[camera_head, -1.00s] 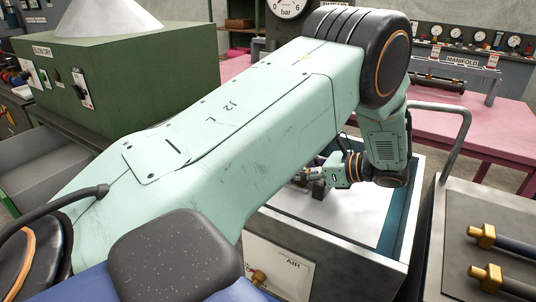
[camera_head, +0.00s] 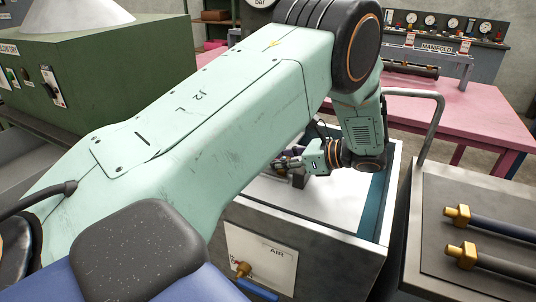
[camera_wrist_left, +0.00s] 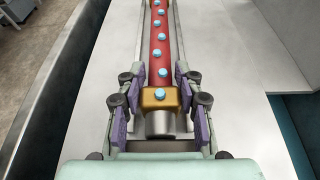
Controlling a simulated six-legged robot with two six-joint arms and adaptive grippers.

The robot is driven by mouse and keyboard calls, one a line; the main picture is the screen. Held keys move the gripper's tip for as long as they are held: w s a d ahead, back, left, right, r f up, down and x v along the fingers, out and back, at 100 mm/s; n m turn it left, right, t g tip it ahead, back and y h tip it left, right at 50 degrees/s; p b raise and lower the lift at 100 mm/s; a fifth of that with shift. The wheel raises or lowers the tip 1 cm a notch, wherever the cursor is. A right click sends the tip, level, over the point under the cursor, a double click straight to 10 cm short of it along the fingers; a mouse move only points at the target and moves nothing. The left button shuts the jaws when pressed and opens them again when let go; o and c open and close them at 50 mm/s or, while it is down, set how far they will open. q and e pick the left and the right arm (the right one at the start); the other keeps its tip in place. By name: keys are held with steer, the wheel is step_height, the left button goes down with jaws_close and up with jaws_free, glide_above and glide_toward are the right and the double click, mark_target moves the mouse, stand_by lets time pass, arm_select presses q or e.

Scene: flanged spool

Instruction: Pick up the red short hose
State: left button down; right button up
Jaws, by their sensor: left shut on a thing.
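The red short hose (camera_wrist_left: 158,48) runs up the middle of the left wrist view, with several light-blue dots along it. A brass fitting (camera_wrist_left: 160,98) and a grey metal end piece (camera_wrist_left: 160,123) are at its near end. My left gripper (camera_wrist_left: 162,82) is shut on the hose, its purple-padded fingers along both sides at the brass end. In the head view, my left gripper (camera_head: 287,165) is over the white top of the metal cabinet (camera_head: 262,192). There the arm hides much of it and I cannot make out the hose. My right gripper is not in view.
A metal bench (camera_head: 430,235) at the right holds two dark hoses with brass ends (camera_head: 458,214) and has a grey rail. A pink table (camera_head: 480,110) stands behind. A green blow-dry machine (camera_head: 95,70) is at the left. The white cabinet top beside the hose looks clear.

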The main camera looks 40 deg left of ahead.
arm_select(q)
step_height(320, 180, up, 18)
steer(key=p, duration=0.3)
stand_by(0.3)
steer(key=shift+s+f, duration=0.1)
